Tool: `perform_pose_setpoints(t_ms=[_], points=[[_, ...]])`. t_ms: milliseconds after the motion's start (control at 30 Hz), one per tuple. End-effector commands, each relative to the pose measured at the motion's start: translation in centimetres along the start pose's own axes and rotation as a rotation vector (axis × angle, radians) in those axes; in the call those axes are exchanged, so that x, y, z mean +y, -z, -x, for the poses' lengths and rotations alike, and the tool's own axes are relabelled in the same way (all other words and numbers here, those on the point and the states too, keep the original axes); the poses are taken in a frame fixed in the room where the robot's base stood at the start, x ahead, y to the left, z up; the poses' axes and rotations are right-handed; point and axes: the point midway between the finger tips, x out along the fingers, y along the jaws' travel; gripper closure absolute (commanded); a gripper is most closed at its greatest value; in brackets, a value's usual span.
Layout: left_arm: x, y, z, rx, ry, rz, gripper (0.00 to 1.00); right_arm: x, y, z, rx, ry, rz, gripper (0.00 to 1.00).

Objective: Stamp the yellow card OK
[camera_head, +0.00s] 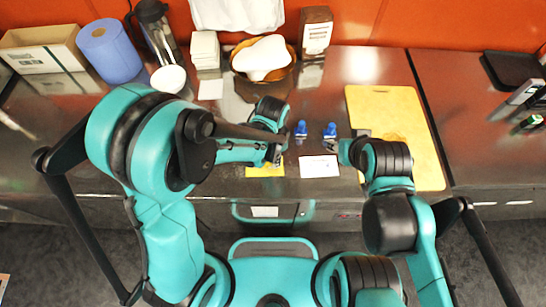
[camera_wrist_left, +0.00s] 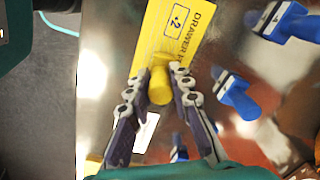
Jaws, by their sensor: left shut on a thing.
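The yellow card (camera_head: 265,171) lies on the steel counter near its front edge. In the left wrist view the yellow card (camera_wrist_left: 172,32) shows printed text and a boxed figure. My left gripper (camera_head: 275,158) is over the card, shut on a yellow-handled stamp (camera_wrist_left: 159,85). The stamp overlaps the card in the wrist view; I cannot tell whether they touch. Two blue-handled stamps (camera_head: 301,129) (camera_head: 330,130) stand behind the cards. My right gripper (camera_head: 338,148) is by the right blue stamp and the white card; its fingers are too small to read.
A white card (camera_head: 318,166) lies right of the yellow card. A yellow cutting board (camera_head: 395,115) is at the right. A blue roll (camera_head: 109,52), a box (camera_head: 45,50), white cups or napkins (camera_head: 205,50) and a bowl (camera_head: 275,78) stand along the back.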

Motion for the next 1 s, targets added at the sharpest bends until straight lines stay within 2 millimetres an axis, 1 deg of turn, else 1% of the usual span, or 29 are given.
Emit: perform_pose_setpoints(t_ms=[667,1000], points=[[0.0,0.0,-0.89,0.0,0.0,0.0,0.98,0.0,-0.5,-0.69,0.0,0.0,0.0,0.59],[0.0,0.0,-0.86,0.0,0.0,0.0,0.98,0.0,-0.49,-0.68,0.0,0.0,0.0,0.59]])
